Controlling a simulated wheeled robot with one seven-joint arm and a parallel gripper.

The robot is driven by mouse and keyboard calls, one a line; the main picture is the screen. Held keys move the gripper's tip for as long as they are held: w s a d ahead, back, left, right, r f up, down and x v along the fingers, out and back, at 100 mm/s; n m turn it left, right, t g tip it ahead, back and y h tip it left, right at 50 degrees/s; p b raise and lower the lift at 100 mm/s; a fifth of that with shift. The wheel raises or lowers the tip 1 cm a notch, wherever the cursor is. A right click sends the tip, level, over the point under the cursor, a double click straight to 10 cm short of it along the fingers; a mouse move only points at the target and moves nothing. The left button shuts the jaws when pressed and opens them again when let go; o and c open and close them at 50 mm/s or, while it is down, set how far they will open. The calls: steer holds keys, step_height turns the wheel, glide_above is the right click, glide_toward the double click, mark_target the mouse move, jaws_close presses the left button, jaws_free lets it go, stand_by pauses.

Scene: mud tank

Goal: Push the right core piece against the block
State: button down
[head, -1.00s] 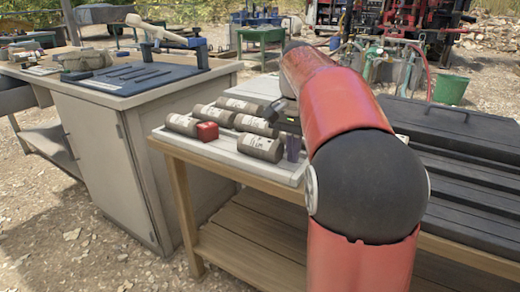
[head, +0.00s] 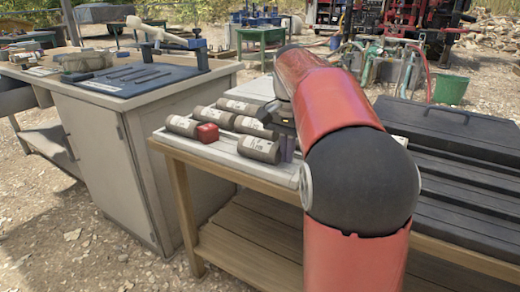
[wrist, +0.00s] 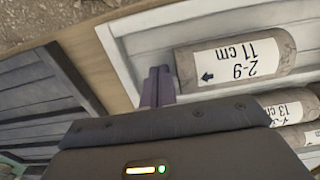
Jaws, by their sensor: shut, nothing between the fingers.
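The right core piece (head: 258,149) is a grey-brown cylinder with a white label, lying on its side in the front row of the white tray (head: 228,157). The red block (head: 207,132) sits to its left, with a narrow gap between them. Another core piece (head: 181,125) lies left of the block. My gripper (head: 288,149) is shut and empty, fingers down, at the right end of the right core piece. In the wrist view its purple fingers (wrist: 157,86) are at the end of the right core piece (wrist: 236,56), labelled "2-9 11 cm"; they touch or nearly touch.
Several more core pieces (head: 237,107) lie behind in the tray. The tray stands on a wooden bench (head: 245,188). A dark lidded box (head: 450,150) is to the right, partly behind my arm. A grey cabinet (head: 120,150) with a dark mat on top stands left.

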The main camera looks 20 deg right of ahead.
mark_target(261, 140)
steer(key=shift+w+a+p, duration=1.1)
steer(key=shift+w+a, duration=0.05)
steer(key=shift+w, duration=0.3)
steer(key=shift+w+a+p, duration=1.1)
steer(key=shift+w, duration=0.35)
steer(key=shift+w+a+p, duration=0.45)
steer(key=shift+w+a, duration=0.4)
steer(key=shift+w, duration=0.25)
steer(key=shift+s+d+r, duration=0.95)
steer(key=shift+s+r, duration=0.1)
steer(key=shift+s, duration=0.2)
steer(key=shift+r, duration=3.95)
